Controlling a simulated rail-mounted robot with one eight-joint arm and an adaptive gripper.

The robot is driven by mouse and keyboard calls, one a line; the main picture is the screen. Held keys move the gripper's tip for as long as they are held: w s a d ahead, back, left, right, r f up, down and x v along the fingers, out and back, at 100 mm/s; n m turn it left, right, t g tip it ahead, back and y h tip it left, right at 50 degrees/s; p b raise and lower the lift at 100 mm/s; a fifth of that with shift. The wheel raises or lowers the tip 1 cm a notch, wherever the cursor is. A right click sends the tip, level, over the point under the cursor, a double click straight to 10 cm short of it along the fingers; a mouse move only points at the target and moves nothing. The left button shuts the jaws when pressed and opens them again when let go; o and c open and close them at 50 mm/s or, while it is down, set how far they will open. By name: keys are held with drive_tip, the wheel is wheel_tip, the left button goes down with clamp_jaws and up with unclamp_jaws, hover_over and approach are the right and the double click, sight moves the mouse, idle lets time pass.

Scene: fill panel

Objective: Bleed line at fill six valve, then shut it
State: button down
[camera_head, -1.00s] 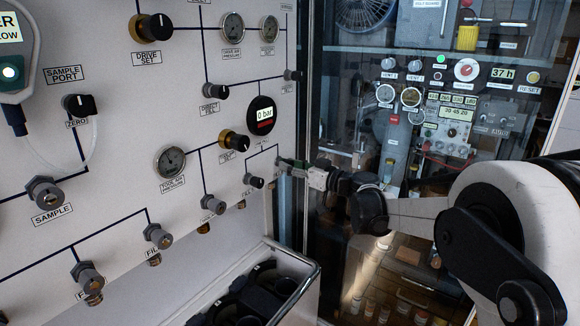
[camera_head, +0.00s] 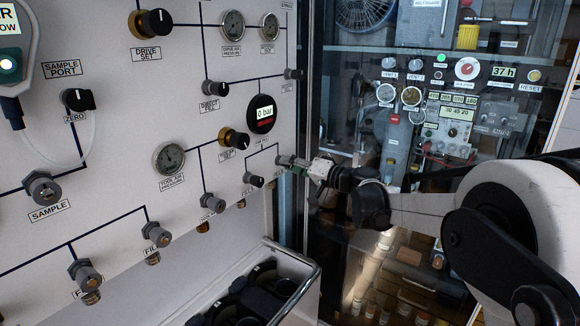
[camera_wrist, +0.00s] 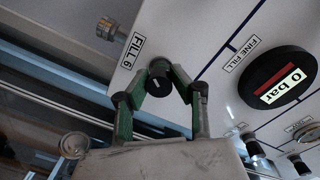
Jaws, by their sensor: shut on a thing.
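The fill six valve is a small black knob (camera_wrist: 157,80) with a pale mark, beside the "FILL 6" label (camera_wrist: 132,50) in the wrist view. My gripper (camera_wrist: 160,84) has its green fingers closed around this knob, one on each side. In the head view my gripper (camera_head: 284,162) reaches the right edge of the white panel, and its fingers hide the knob there. A round digital gauge (camera_wrist: 278,80) above the valve reads 0 bar; it also shows in the head view (camera_head: 262,113).
A metal fitting (camera_wrist: 110,30) lies just past the label. Another black-capped valve (camera_head: 254,180) is close to my gripper's left. A railed bin (camera_head: 306,285) of dark items stands below the panel. A glass-fronted cabinet (camera_head: 340,130) is close on the right.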

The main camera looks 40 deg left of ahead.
drive_tip(key=m, duration=0.7)
drive_tip(key=shift+g, duration=0.3)
drive_tip(key=m, duration=0.3)
drive_tip(key=shift+m+b, duration=0.3)
drive_tip(key=shift+b, duration=0.05)
drive_tip(key=m, duration=0.3)
drive_tip(key=shift+f, duration=0.1)
drive_tip(key=m, duration=0.3)
drive_tip(key=shift+m+g, duration=0.3)
drive_tip(key=shift+m, duration=0.1)
drive_tip(key=m, duration=0.3)
drive_tip(key=shift+m+b, duration=0.3)
drive_tip(key=m, duration=0.4)
drive_tip(key=shift+m, duration=1.4)
